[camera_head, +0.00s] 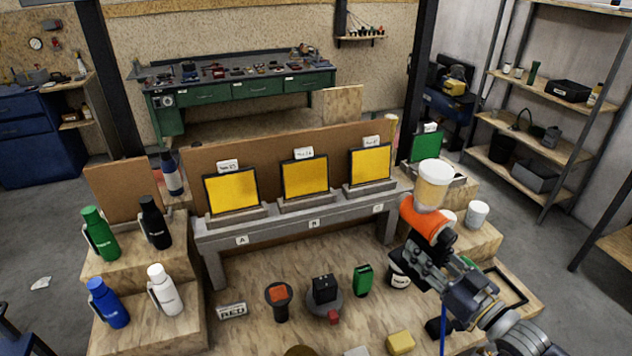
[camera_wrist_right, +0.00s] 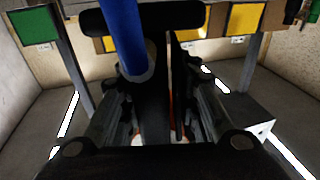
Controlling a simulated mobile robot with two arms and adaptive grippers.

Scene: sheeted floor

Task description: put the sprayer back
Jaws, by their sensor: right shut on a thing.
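The sprayer (camera_head: 425,214) has an orange body with a pale, brown-tinted cup (camera_head: 433,182) on top. It is held upright in the air in front of the right-hand block. My right gripper (camera_head: 432,250) is shut on its dark lower part. In the right wrist view a dark shape stands between the fingers (camera_wrist_right: 160,115), and a blue tube (camera_wrist_right: 122,35) runs down in front of them. The sprayer's orange body is mostly hidden there. My left gripper is out of view.
Behind is a grey rack (camera_head: 310,222) with yellow panels. A white cup (camera_head: 477,213) stands on the right block, close to the sprayer. Bottles (camera_head: 164,290) stand on steps at left.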

